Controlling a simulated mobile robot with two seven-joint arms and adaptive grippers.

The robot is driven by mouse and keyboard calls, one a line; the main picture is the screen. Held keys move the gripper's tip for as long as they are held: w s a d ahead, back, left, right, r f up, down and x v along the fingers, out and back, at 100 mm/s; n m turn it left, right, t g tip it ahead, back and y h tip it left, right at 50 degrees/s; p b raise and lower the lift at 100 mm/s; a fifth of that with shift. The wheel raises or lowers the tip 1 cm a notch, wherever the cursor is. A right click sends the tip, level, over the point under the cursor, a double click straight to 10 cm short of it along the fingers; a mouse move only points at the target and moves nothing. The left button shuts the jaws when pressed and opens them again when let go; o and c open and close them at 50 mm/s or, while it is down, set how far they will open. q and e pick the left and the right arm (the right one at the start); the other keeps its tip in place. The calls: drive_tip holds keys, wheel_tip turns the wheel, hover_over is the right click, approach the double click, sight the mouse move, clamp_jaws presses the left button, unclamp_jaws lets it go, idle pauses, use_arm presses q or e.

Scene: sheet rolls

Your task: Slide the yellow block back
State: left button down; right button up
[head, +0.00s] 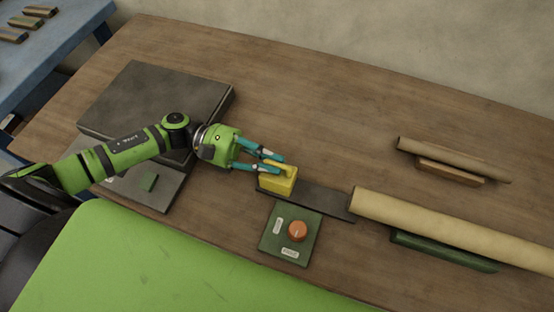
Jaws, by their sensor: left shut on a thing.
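The yellow block (277,182) sits at the left end of a dark flat strip (325,201) on the wooden table. My left gripper (275,162) reaches it from the left. Its teal fingers are shut on the upper part of the block, which they partly hide. The dark strip runs from the block to the right, up to the end of a large tan roll (440,227). My right gripper is not in view.
A green box with an orange knob (297,230) stands just in front of the strip. A thinner brown roll (440,155) rests on a wooden support at the right. A dark grey slab (150,95) lies behind my left arm. The table's back middle is clear.

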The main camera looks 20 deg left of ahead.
use_arm(q)
drive_tip(key=c, duration=1.3)
unclamp_jaws()
drive_tip(key=shift+r, duration=0.15)
drive_tip(key=shift+s+a, duration=0.25)
drive_tip(key=shift+w, duration=0.1)
drive_tip(key=shift+r, duration=0.2)
wheel_tip(320, 180, up, 10)
drive_tip(key=shift+f, duration=0.15)
